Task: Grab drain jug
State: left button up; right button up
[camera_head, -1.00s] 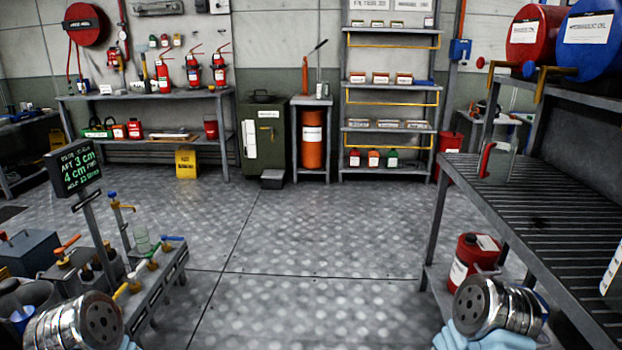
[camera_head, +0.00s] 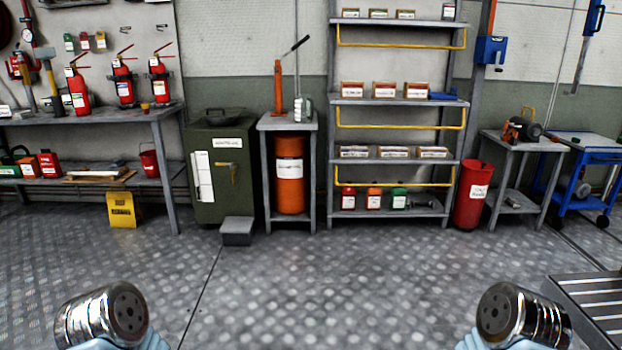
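No thing in view is clearly marked as the drain jug. A small silvery, jug-like vessel (camera_head: 303,109) stands on the narrow grey stand (camera_head: 264,124), beside an orange hand pump (camera_head: 278,87); I cannot tell if it is the jug. My two arms' metal wrist ends show at the bottom left and bottom right, with pale blue parts at the lower edge. The fingers of both grippers are out of the picture. Both wrists are far from the stand and shelves.
A green cabinet (camera_head: 233,194) with a grey step (camera_head: 237,232) stands left of the stand. A shelf rack (camera_head: 400,102), red bin (camera_head: 473,195), small table (camera_head: 524,143) and blue cart (camera_head: 590,150) stand right. A slatted bench (camera_head: 590,308) fills the lower right corner. The middle floor is clear.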

aim_at(303, 102)
jog(key=i+l, duration=0.1)
jog(key=i, duration=2.45)
jog(key=j+u, duration=0.05)
jog(key=j, duration=0.1)
